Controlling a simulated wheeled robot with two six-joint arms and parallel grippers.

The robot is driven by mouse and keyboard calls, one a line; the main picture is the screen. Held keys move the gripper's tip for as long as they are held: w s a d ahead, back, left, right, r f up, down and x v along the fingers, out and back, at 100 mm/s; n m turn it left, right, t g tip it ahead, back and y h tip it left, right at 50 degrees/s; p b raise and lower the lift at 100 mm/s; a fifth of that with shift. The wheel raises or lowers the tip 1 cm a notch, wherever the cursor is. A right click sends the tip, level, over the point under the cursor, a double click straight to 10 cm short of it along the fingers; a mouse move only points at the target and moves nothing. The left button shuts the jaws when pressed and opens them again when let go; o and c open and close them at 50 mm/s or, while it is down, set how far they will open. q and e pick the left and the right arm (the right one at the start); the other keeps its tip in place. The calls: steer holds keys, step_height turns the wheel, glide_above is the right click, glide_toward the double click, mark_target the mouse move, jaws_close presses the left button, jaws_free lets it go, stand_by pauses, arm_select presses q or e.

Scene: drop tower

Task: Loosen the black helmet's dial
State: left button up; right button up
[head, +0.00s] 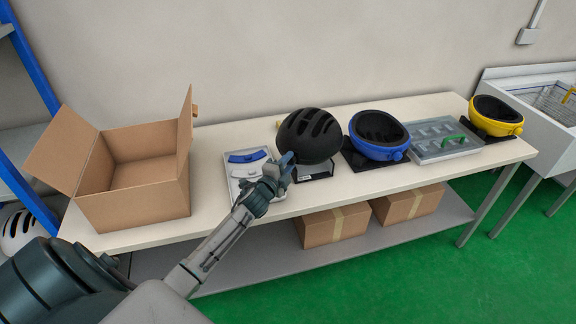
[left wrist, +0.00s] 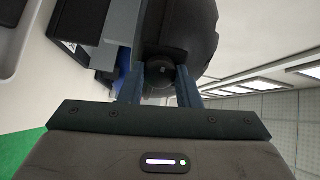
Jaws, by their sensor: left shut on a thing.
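The black helmet (head: 311,134) sits on a dark stand (head: 314,172) on the table. In the left wrist view the helmet (left wrist: 190,32) fills the top middle. Its round black dial (left wrist: 159,75) shows at the helmet's lower edge, between the fingers. My left gripper (head: 286,163) reaches the near left side of the helmet. In the left wrist view its two blue-grey fingers (left wrist: 160,84) are shut on the dial. In the head view my gripper hides the dial. My right gripper is in neither view.
An open cardboard box (head: 140,208) stands on the table at left. A white tray (head: 240,186) with a blue part lies beside my gripper. A blue helmet (head: 378,150), a grey tray (head: 452,152) and a yellow helmet (head: 497,127) stand to the right.

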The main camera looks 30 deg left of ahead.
arm_select(q)
steer(key=n+b, duration=0.8)
steer(key=n, duration=0.9)
steer(key=shift+f+b, duration=0.1)
steer(key=shift+b, duration=0.2)
steer(key=shift+n, duration=0.4)
steer(key=o, duration=1)
steer(key=shift+s, duration=0.1)
